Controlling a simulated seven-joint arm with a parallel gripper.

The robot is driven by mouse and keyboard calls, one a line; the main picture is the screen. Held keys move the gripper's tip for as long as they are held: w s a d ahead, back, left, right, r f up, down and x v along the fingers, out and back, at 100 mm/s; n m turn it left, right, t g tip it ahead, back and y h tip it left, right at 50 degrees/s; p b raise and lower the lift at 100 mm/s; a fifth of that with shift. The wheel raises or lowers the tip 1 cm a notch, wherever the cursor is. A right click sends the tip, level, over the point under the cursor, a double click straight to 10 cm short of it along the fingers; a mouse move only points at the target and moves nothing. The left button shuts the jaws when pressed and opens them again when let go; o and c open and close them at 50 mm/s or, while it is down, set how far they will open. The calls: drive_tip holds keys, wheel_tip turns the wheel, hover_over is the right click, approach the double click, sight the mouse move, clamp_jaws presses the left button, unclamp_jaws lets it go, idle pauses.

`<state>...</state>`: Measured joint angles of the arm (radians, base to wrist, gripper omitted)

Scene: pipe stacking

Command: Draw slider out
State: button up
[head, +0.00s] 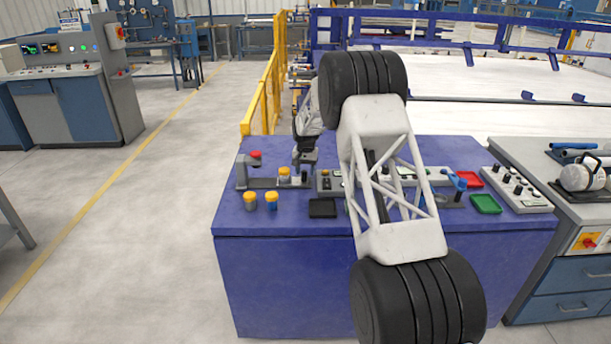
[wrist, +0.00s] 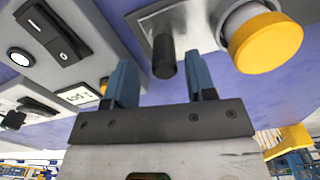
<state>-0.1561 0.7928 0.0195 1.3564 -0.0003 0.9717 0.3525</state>
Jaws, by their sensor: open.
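A dark cylindrical knob (wrist: 163,56), which looks like the slider's handle, stands up from a grey metal plate (wrist: 184,22). In the wrist view, my gripper (wrist: 161,72) is open, with its two blue fingers on either side of the knob and a visible gap to each. Whether the fingertips reach down to the knob's height is hard to tell. In the head view, my gripper (head: 304,158) is above the left part of the blue table, over the grey fixture (head: 262,183). The slider's track is not clearly visible.
A yellow-capped cylinder (wrist: 266,42) stands close beside the knob, right of my gripper. A switch panel (wrist: 62,45) is on the left. On the blue table (head: 240,222) are two yellow-topped cylinders (head: 260,200), a black tray (head: 322,208), a red tray (head: 469,179) and a green tray (head: 486,204).

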drive_tip(key=shift+r, duration=2.5)
drive_tip(key=shift+s+d+r, duration=0.1)
drive_tip(key=shift+s+r, duration=0.05)
drive_tip(key=shift+r, duration=0.1)
drive_tip(key=s+d+r, duration=0.4)
drive_tip(key=s+r, duration=0.4)
drive_tip(key=s, duration=0.3)
drive_tip(key=s+d+r+n+t, duration=0.1)
drive_tip(key=s+d+r, duration=0.2)
drive_tip(key=s+r, duration=0.75)
drive_tip(key=s+d+r, duration=0.4)
drive_tip(key=s+r, duration=0.3)
drive_tip(key=s, duration=0.5)
drive_tip(key=s+d+f, duration=0.1)
drive_tip(key=s+d, duration=0.1)
drive_tip(key=s, duration=1.2)
drive_tip(key=s+d+f+t, duration=0.1)
drive_tip(key=s, duration=1.2)
drive_tip(key=s+d+f+n, duration=0.1)
drive_tip(key=s+d+f, duration=0.1)
drive_tip(key=s, duration=1.2)
drive_tip(key=shift+s+d+t, duration=0.3)
drive_tip(key=shift+s+d, duration=0.05)
